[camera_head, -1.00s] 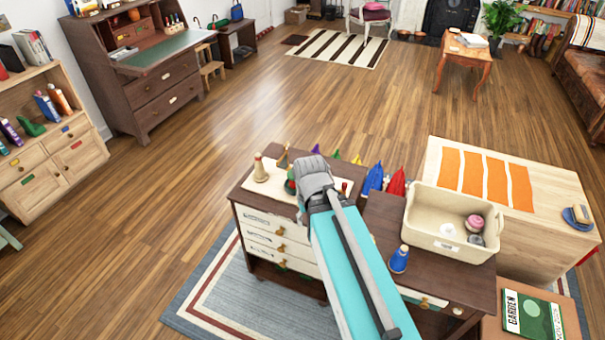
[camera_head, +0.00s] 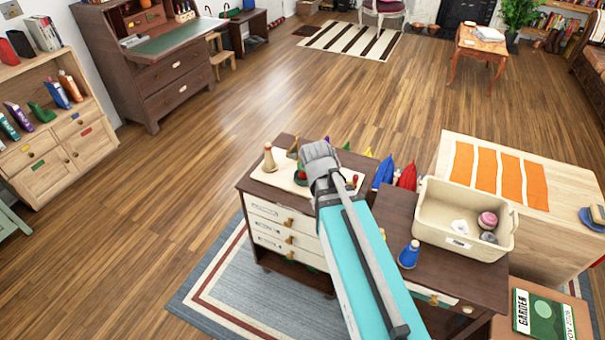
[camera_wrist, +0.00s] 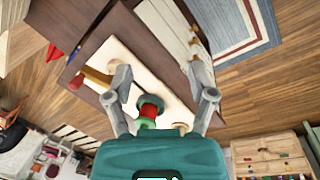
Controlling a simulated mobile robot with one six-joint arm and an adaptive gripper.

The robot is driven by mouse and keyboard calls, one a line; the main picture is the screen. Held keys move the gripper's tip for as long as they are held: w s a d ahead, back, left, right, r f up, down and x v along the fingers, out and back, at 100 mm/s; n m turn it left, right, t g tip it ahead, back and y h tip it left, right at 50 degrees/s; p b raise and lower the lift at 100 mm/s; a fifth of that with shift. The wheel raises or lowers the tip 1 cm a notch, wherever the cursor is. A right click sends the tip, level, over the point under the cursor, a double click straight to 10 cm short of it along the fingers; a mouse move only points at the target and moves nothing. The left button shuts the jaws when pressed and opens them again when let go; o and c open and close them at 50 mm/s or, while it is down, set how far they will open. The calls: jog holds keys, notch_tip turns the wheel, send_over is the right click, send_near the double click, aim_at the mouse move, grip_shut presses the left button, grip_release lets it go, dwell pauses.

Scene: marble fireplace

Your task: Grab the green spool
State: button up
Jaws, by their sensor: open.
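A green and red spool-like piece (camera_wrist: 151,101) stands on a pale board (camera_wrist: 120,55) in the wrist view, between and beyond my gripper's fingers. My gripper (camera_wrist: 158,68) is open, its two grey fingers apart, and I see nothing held. In the head view my gripper (camera_head: 320,158) is over the left part of the dark cabinet top and hides part of the board. A bit of green (camera_head: 301,176) shows just left of it, and a red-topped piece (camera_head: 355,181) to its right. I cannot tell for sure which of these is the green spool.
A tan peg (camera_head: 269,158) stands left of my gripper on the board. Blue (camera_head: 383,172) and red (camera_head: 407,177) pointed pieces stand behind the cabinet top. A blue bottle-shaped piece (camera_head: 409,256) and a cream bin (camera_head: 455,239) are at the right. Wooden floor lies open behind.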

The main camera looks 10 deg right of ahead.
jog(key=w+a+n+t+h+b, duration=0.3)
jog(key=w+a+n+h+b, duration=0.2)
jog(key=w+n, duration=0.5)
jog(key=w+a+n+t+h+b, duration=0.2)
jog(key=w+a+n+h+b, duration=0.3)
jog(key=w+n, duration=0.4)
jog(key=shift+w+a+n+t+b, duration=0.3)
jog(key=shift+w+a+n+t, duration=0.1)
jog(key=shift+a, duration=0.4)
jog(key=shift+f, duration=0.15)
jog(key=b+x, duration=0.3)
jog(key=x, duration=0.5)
jog(key=shift+d, duration=0.25)
jog(key=shift+f, duration=0.1)
